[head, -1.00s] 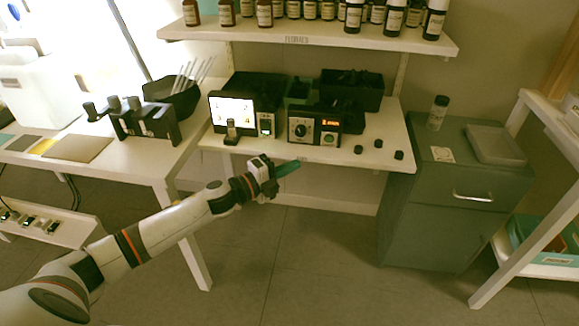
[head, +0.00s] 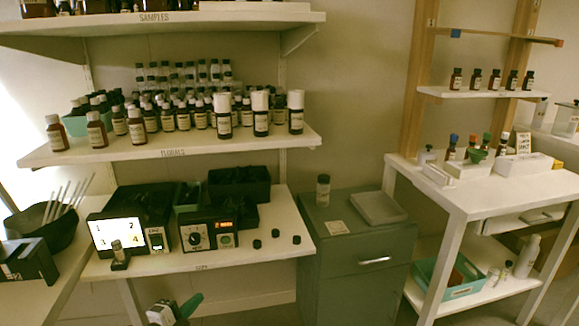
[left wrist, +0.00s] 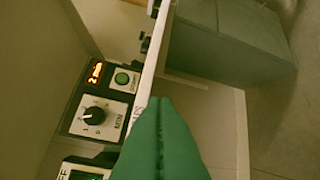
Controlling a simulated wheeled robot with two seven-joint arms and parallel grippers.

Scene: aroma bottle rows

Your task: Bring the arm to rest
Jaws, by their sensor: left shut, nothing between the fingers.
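My left gripper (head: 187,307) shows at the bottom edge of the head view, in front of and below the white bench shelf (head: 270,262). Its green fingers (left wrist: 162,140) fill the lower middle of the left wrist view, pressed together with nothing between them. The rest of the left arm is below the head view's frame. In the left wrist view the fingers appear close to the shelf's front edge; I cannot tell the exact gap. My right gripper is not in view.
A control box with a dial (head: 208,236) and a lit screen (head: 117,230) stand on the bench shelf. Several small black caps (head: 276,233) lie near its right end. A grey cabinet (head: 350,265) stands to the right. Bottle rows fill the shelf above (head: 200,150).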

